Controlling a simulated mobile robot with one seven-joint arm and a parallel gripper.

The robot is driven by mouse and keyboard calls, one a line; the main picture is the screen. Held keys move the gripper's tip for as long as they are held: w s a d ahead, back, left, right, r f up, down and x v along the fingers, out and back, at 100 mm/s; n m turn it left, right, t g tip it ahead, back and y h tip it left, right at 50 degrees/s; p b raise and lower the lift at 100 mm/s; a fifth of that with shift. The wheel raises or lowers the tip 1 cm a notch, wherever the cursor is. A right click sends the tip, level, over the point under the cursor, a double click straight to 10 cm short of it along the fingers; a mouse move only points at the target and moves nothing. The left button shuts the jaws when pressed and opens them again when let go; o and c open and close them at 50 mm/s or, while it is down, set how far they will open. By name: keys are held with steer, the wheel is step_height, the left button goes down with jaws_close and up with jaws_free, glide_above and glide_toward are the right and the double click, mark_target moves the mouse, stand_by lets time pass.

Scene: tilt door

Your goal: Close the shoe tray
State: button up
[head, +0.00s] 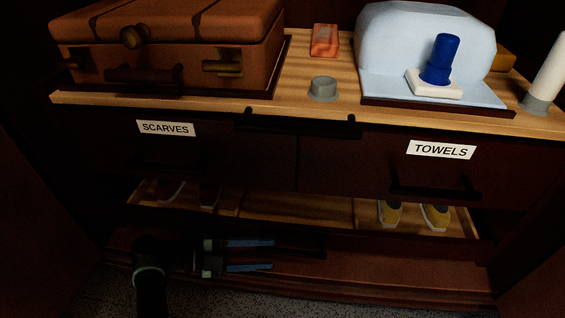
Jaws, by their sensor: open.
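The shoe tray (300,219) is a wooden tray low in the cabinet, below the two labelled drawers. It stands pulled out, so its inside floor shows. A pair of yellow and white shoes (389,214) sits in its right part, and dark shoes (170,191) sit dimly in its left part. My gripper (272,255) is in front of and below the tray's front edge, at the left of centre. Its two blue-lined fingers point right and are apart, with nothing seen between them. I cannot tell whether it touches the tray front.
Above are a SCARVES drawer (168,129) and a TOWELS drawer (441,150) with dark bar handles. Dark panels flank both sides; speckled floor shows below.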

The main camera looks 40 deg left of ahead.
steer(key=v, duration=0.6)
steer(key=shift+p, duration=0.3)
